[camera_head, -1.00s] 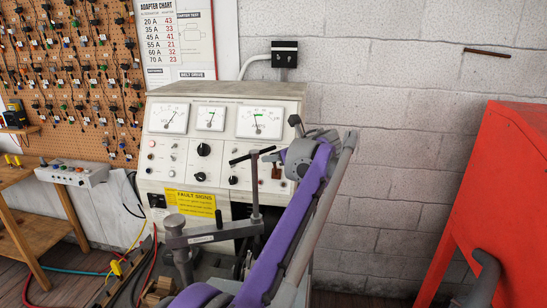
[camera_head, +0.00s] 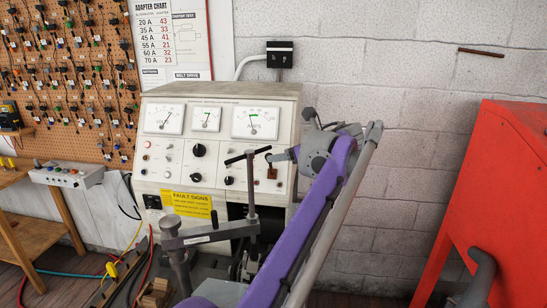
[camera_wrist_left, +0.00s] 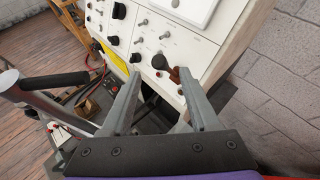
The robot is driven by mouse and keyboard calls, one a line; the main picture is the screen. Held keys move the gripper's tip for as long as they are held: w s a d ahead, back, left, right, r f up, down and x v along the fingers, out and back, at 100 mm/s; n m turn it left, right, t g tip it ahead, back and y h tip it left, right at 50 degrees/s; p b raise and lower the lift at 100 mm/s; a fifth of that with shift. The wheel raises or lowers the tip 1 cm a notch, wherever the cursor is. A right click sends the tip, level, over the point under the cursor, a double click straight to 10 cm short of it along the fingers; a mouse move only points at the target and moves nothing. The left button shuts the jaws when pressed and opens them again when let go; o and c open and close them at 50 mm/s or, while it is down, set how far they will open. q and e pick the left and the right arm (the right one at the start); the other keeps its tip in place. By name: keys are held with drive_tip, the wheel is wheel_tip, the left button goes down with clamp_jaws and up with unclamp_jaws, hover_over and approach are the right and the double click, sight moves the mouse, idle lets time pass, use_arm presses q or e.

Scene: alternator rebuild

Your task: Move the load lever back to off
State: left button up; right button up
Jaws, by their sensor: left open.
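The grey test bench panel (camera_head: 215,155) stands in the middle with three gauges on top and knobs below. A small brown lever (camera_head: 272,173) is low on the panel's right side; it also shows in the left wrist view (camera_wrist_left: 175,74). I take it for the load lever, but its setting is too small to read. My left gripper (camera_head: 275,155) is just above and in front of it, seen from the side. In the left wrist view the gripper (camera_wrist_left: 158,76) is open and empty, with the brown lever beyond the gap near the right fingertip. My right gripper is out of view.
A black knob (camera_wrist_left: 160,62) is beside the brown lever. A red cabinet (camera_head: 500,180) is at right.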

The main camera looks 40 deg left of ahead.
use_arm(q)
drive_tip(key=shift+v, duration=1.8)
